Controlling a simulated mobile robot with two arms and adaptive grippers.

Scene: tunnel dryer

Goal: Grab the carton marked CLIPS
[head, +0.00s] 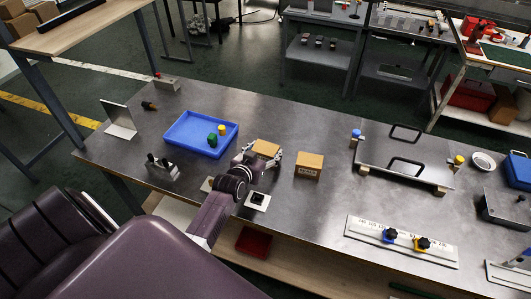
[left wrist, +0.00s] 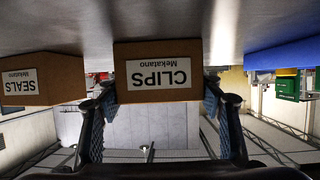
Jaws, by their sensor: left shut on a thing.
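The CLIPS carton (head: 266,147) is a small brown box on the metal bench. The left wrist view shows it upside down, with a white label reading CLIPS (left wrist: 158,74) facing the camera. My left gripper (head: 262,159) is shut on this carton, with one blue-padded finger (left wrist: 158,98) on each side of it. In the head view the gripper hides part of the carton. I cannot tell whether the carton is clear of the bench. A similar carton (head: 309,166) stands to its right; the wrist view shows its label as SEALS (left wrist: 19,84). My right gripper is not in view.
A blue tray (head: 178,143) with a green and a yellow piece lies left of the CLIPS carton. A plate with black handles (head: 405,160) and a white scale bar (head: 400,241) lie to the right. Bare bench lies behind the cartons.

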